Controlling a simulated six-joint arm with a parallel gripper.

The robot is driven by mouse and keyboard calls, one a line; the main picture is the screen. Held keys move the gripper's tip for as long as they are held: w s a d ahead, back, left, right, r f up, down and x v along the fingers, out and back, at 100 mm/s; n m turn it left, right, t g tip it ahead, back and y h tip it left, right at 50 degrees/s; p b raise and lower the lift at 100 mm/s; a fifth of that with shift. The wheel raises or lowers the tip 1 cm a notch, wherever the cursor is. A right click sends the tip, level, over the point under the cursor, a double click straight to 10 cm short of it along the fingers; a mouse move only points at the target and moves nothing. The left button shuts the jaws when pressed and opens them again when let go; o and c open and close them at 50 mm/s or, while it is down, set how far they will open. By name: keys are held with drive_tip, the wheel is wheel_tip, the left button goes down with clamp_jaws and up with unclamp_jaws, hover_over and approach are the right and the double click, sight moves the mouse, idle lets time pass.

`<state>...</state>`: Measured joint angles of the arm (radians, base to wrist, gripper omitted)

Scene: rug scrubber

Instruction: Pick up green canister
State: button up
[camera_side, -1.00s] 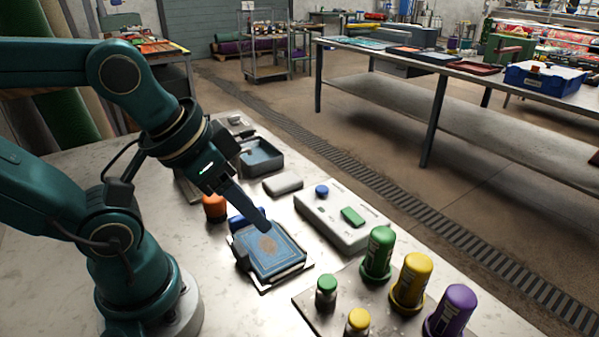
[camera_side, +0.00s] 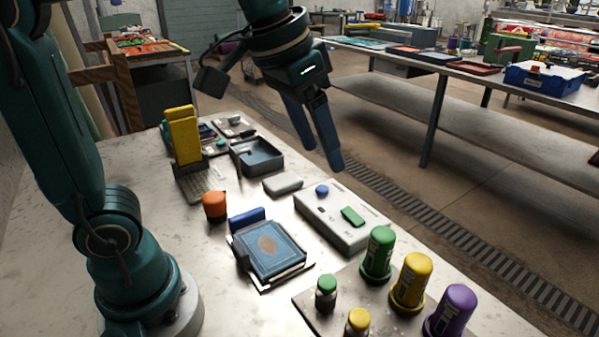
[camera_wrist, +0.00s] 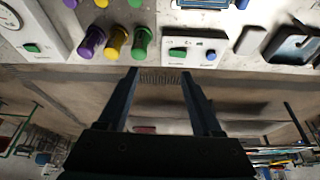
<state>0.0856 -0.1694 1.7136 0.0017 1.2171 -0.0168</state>
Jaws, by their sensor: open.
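The green canister (camera_side: 378,254) stands upright on the right part of the table, left of the yellow canister (camera_side: 412,281) and the purple canister (camera_side: 453,312). In the wrist view the green canister (camera_wrist: 141,42) is near the top, to the right of the yellow one. My gripper (camera_side: 318,160) is raised above the far edge of the table, up and to the left of the green canister and apart from it. Its two fingers (camera_wrist: 160,85) are spread, with nothing between them.
A white control box (camera_side: 330,222) with a blue knob and green button lies left of the canisters. Small jars (camera_side: 326,294) stand in front of them. A blue book (camera_side: 270,250), an orange-capped item (camera_side: 214,205) and a grey tray (camera_side: 257,158) are further left.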

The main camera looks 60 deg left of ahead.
sight(384, 231)
drive_tip(key=w+d+f+m+g, duration=0.1)
drive_tip(key=w+d+f, duration=0.1)
drive_tip(key=w+f, duration=0.15)
drive_tip(key=w+d+f+g, duration=0.1)
drive_tip(key=w+d+f, duration=0.1)
drive_tip(key=w, duration=0.3)
drive_tip(key=shift+g, duration=0.5)
drive_tip(key=f, duration=0.3)
drive_tip(key=d+f, duration=0.1)
drive_tip(key=f, duration=0.5)
drive_tip(key=shift+w+d, duration=0.3)
drive_tip(key=shift+w, duration=0.1)
drive_tip(key=shift+w+d+f, duration=0.1)
drive_tip(key=shift+f, duration=1.3)
drive_tip(key=shift+w+d+f, duration=0.1)
drive_tip(key=shift+f, duration=1.3)
clamp_jaws()
drive_tip(key=shift+r, duration=0.1)
